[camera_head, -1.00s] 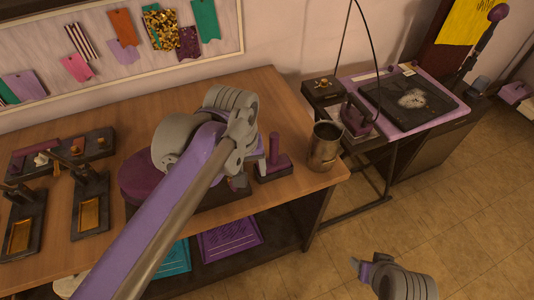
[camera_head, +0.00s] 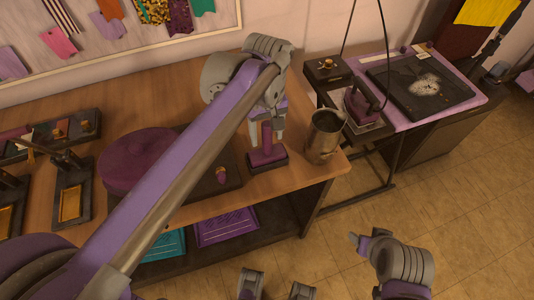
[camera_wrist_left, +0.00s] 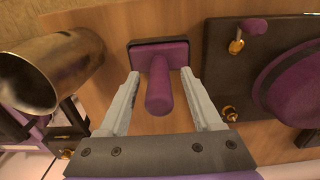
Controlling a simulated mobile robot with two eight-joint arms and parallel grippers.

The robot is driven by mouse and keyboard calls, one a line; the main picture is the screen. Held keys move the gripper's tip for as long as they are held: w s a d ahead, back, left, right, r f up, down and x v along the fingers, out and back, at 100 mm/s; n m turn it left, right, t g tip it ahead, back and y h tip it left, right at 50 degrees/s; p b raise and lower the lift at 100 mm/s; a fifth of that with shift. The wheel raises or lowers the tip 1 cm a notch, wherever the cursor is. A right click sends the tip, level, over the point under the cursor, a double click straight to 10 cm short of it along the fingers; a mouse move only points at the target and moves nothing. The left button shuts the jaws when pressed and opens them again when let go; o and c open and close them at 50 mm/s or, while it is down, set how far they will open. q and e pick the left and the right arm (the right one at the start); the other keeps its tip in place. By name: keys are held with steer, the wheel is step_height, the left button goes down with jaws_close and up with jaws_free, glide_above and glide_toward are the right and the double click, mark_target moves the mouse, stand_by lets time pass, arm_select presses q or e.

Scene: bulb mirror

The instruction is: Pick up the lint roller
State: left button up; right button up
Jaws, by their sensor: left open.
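The lint roller (camera_head: 266,139) is a purple upright handle on a purple block with a dark base, standing near the front edge of the wooden table. It also shows in the left wrist view (camera_wrist_left: 160,90), with its handle toward the camera. My left gripper (camera_head: 267,130) is open over it, its arm crossing from the lower left. In the left wrist view the two pale fingers (camera_wrist_left: 160,82) stand on either side of the handle, with gaps.
A metal cup (camera_head: 323,136) stands close to the right of the roller. A dark press with a round purple pad (camera_head: 140,158) is to its left. An iron (camera_head: 361,104) and a purple-edged board (camera_head: 470,98) are on the stand at right. Open floor lies in front.

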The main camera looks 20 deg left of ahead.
mark_target(267, 142)
arm_select(q)
step_height(267, 142, down, 4)
steer(key=shift+r, duration=0.2)
steer(key=shift+c, duration=0.2)
jaws_close()
